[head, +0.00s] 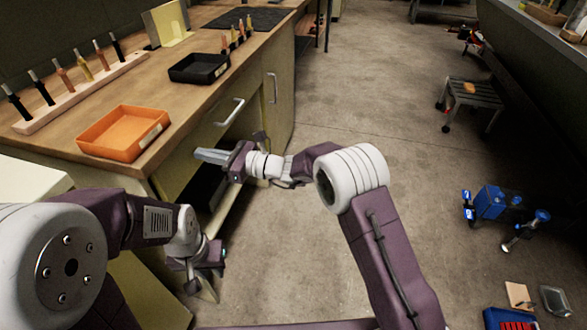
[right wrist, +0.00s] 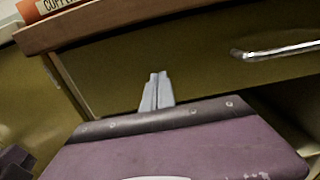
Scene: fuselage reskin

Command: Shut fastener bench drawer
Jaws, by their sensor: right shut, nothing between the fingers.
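The fastener bench drawer (head: 207,138) has an olive front under the wooden worktop, with a silver bar handle (head: 230,112). In the right wrist view the drawer front (right wrist: 195,65) spans the picture under the worktop edge, with the handle (right wrist: 275,50) at right. It looks close to flush; any small gap is hard to tell. My right gripper (head: 203,156) is shut and empty, its fingertips (right wrist: 157,80) at the lower part of the drawer front, left of the handle. Contact cannot be told. My left gripper (head: 208,268) hangs low by the bench; its fingers are unclear.
An orange bin (head: 123,133), a black tray (head: 199,68) and a tool rack (head: 85,92) stand on the worktop. A cabinet door handle (head: 273,88) is farther along. Open floor lies to the right, with a small stool (head: 473,92) and blue equipment (head: 490,202) beyond.

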